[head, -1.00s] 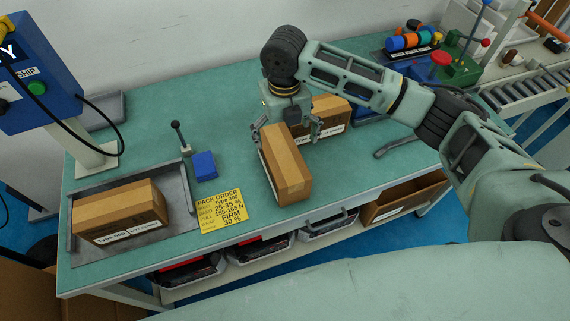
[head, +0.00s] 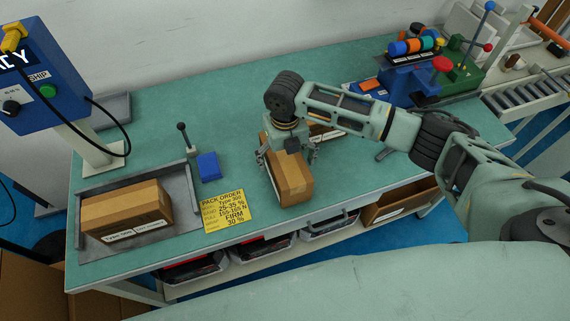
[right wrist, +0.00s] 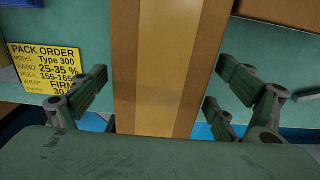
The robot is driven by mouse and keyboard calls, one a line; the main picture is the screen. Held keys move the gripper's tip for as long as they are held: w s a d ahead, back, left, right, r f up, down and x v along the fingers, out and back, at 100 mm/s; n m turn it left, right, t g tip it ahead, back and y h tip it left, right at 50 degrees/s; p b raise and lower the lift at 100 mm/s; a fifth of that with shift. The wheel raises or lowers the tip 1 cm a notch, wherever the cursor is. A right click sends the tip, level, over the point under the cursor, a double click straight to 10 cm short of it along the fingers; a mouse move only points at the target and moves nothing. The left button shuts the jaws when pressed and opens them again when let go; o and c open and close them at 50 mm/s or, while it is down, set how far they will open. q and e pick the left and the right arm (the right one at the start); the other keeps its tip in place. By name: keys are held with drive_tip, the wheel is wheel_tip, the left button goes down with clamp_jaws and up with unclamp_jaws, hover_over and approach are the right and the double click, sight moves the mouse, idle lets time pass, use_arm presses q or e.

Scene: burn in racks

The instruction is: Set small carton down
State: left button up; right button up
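A brown carton (head: 292,180) with a lighter tape strip lies on the green bench near its front edge; I take it to be the small carton. It also fills the middle of the right wrist view (right wrist: 165,60). My right gripper (head: 288,158) is over it with one finger on each side. In the right wrist view the right gripper's fingers (right wrist: 160,88) stand apart, with narrow gaps to the carton's sides. The gripper hides part of the carton's top. My left gripper is not in view.
A second carton (head: 325,133) stands close behind, partly hidden. A labelled carton (head: 125,209) sits in a grey tray (head: 183,183) at left. A yellow pack order card (head: 229,211), a blue block (head: 208,166) and a lever (head: 187,140) lie between.

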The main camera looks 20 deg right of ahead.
drive_tip(key=c, duration=1.9)
drive_tip(key=shift+w+r, duration=0.1)
drive_tip(key=shift+w, duration=0.05)
drive_tip(key=shift+c, duration=0.3)
drive_tip(key=shift+r, duration=0.1)
